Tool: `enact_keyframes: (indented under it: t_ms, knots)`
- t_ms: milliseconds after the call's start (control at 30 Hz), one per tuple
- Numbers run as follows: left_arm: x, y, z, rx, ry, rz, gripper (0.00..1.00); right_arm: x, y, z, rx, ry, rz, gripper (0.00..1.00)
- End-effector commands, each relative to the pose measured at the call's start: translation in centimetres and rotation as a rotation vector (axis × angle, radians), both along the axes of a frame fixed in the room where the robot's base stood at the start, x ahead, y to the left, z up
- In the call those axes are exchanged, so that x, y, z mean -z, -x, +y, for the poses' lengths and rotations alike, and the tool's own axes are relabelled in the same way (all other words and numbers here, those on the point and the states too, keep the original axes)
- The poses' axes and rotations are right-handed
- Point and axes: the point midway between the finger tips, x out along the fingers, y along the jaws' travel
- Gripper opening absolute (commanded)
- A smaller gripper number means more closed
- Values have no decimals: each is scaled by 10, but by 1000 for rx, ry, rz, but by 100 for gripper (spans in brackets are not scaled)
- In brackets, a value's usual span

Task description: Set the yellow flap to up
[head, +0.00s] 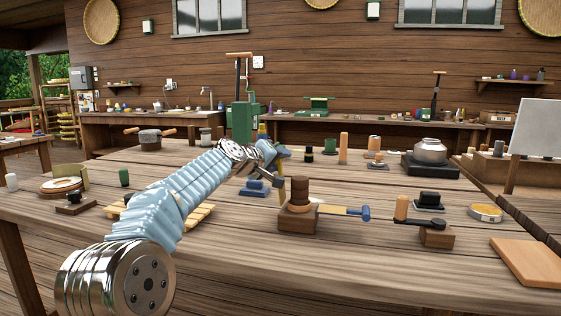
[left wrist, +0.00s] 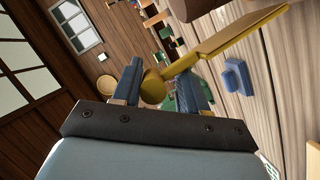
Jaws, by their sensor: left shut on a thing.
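My left gripper (head: 272,155) reaches in over the table in the head view. In the left wrist view its two blue fingers (left wrist: 160,88) are closed around the rounded end of a yellow piece. This piece is the yellow flap (left wrist: 230,42), with a flat plate running from the fingers toward the upper right of the picture. In the head view the gripper largely hides the held part, and a small yellow bit (head: 262,130) shows just above it. How the flap is mounted is hidden. My right gripper is in neither view.
A blue piece (head: 258,187) lies below the gripper. A block with a black lever (head: 437,234) is further right. The table's front strip (head: 350,265) is clear.

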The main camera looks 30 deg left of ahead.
Motion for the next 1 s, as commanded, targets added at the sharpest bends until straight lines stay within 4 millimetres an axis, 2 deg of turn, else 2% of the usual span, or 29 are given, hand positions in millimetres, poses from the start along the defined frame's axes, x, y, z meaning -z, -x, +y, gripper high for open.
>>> enact_keyframes:
  t_ms: [33,400,433,467,767,867,1000]
  knots:
    - [11,-3,-12,29,12,26,0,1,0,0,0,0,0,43]
    - [12,-3,-11,28,7,28,0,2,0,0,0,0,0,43]
    - [12,-3,-11,28,7,28,44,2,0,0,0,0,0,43]
    - [12,-3,-11,28,7,28,49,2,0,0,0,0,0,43]
    - [11,3,-8,22,2,29,49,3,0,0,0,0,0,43]
    - [7,17,-6,22,1,27,49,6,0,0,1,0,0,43]
    - [-2,50,-5,20,1,20,49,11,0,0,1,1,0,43]
